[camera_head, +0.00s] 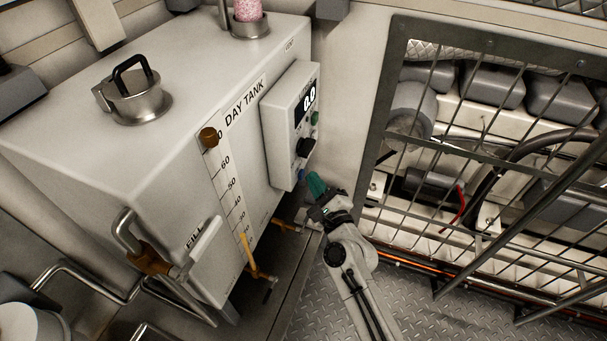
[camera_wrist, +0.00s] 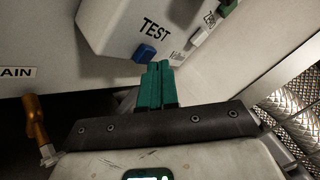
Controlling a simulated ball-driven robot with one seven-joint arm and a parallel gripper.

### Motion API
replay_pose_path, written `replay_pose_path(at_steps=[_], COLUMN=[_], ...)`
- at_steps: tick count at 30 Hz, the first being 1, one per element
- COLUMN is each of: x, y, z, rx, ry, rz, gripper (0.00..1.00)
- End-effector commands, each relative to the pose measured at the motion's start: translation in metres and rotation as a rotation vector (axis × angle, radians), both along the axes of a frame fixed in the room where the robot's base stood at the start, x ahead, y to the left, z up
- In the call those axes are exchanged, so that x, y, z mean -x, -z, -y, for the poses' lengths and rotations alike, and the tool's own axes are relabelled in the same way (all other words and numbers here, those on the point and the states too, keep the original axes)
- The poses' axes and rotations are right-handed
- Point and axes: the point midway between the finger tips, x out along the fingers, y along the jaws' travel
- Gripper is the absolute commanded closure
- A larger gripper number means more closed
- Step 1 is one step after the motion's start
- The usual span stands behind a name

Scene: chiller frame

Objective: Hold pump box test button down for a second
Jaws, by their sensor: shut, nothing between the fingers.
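The pump box (camera_head: 281,134) is a pale grey box on the front of the day tank, with a lit display reading 0.0. Its blue test button (camera_wrist: 145,54) sits under the word TEST in the wrist view; in the head view the blue button (camera_head: 301,174) shows at the box's lower edge. My gripper (camera_head: 316,184) has green fingertips and is shut and empty. In the wrist view the fingertips (camera_wrist: 158,66) are just below and slightly right of the button. I cannot tell whether they touch it.
The day tank (camera_head: 150,170) fills the left, with a level scale and a yellow-handled valve (camera_head: 252,258) low on its front. In the wrist view an orange-brown handle (camera_wrist: 37,120) is at left. A metal mesh guard (camera_head: 480,170) stands on the right. Tread-plate floor lies below.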

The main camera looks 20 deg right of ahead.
Motion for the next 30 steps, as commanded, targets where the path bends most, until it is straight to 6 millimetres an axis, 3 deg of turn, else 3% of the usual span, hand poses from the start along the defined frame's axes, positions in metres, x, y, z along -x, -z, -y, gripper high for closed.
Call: replay_pose_path(at_steps=[30], x=[-0.0046], y=[0.0], z=[-0.0069], rx=[0.0], ry=[-0.001], rz=[0.0], gripper=[1.0])
